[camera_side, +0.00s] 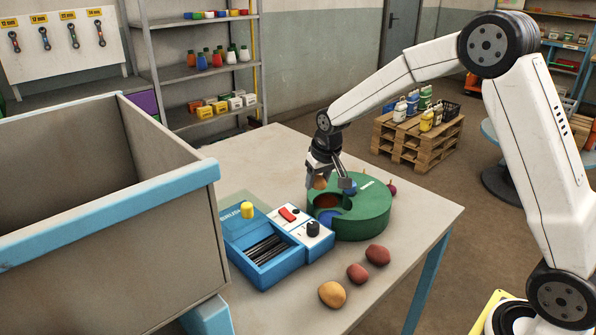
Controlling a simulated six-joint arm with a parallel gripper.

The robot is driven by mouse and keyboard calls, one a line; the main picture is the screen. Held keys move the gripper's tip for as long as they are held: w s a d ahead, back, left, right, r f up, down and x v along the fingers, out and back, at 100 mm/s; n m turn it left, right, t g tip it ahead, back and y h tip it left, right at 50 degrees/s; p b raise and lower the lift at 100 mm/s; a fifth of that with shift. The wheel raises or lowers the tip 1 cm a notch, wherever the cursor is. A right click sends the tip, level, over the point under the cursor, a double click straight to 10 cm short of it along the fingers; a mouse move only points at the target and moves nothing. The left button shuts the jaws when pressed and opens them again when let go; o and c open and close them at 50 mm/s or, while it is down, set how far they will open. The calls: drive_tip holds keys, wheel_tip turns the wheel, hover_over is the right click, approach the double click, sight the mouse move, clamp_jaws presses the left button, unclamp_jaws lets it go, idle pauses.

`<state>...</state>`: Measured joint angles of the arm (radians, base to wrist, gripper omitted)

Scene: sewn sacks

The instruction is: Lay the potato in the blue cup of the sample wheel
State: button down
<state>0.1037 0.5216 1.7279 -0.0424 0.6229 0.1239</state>
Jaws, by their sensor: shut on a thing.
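The green sample wheel (372,214) lies on the table, with a reddish-brown hollow (326,201) on its left. Blue (331,214) shows at the front of its opening, and another blue patch (350,190) shows beside my right fingertip; I cannot tell which is the blue cup. My gripper (333,182) points down over the wheel's back left part. It is shut on a tan-brown potato (320,182), partly hidden by the fingers. The potato appears above the hollow; whether it touches the wheel cannot be told.
A yellowish potato (332,294) and two reddish ones (358,273) (378,254) lie in front of the wheel. A blue device (268,250) stands close at left. A large grey bin (110,200) fills the left foreground.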

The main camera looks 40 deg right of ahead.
drive_tip(key=shift+s+r, duration=0.1)
drive_tip(key=shift+s, duration=0.25)
idle(0.5)
drive_tip(key=s+d+r+m, duration=0.1)
drive_tip(key=s+m, duration=0.2)
drive_tip(key=s, duration=1.2)
drive_tip(key=shift+d+r+m+g+h, duration=0.2)
drive_tip(key=shift+d+m+g+h, duration=0.1)
drive_tip(key=shift+d+h, duration=0.1)
drive_tip(key=w+f, duration=0.1)
drive_tip(key=w, duration=0.1)
drive_tip(key=w+d+f, duration=0.1)
drive_tip(key=w, duration=0.2)
drive_tip(key=w+f, duration=0.1)
drive_tip(key=w, duration=0.2)
drive_tip(key=shift+w+d+f, duration=0.2)
drive_tip(key=shift+f, duration=0.2)
drive_tip(key=w+f, duration=0.2)
drive_tip(key=f, duration=0.1)
drive_tip(key=w+f, duration=0.1)
drive_tip(key=w, duration=0.1)
drive_tip(key=shift+d+f, duration=0.3)
drive_tip(key=shift+f, duration=0.05)
drive_tip(key=shift+w+d+f, duration=0.1)
drive_tip(key=shift+w+f, duration=0.3)
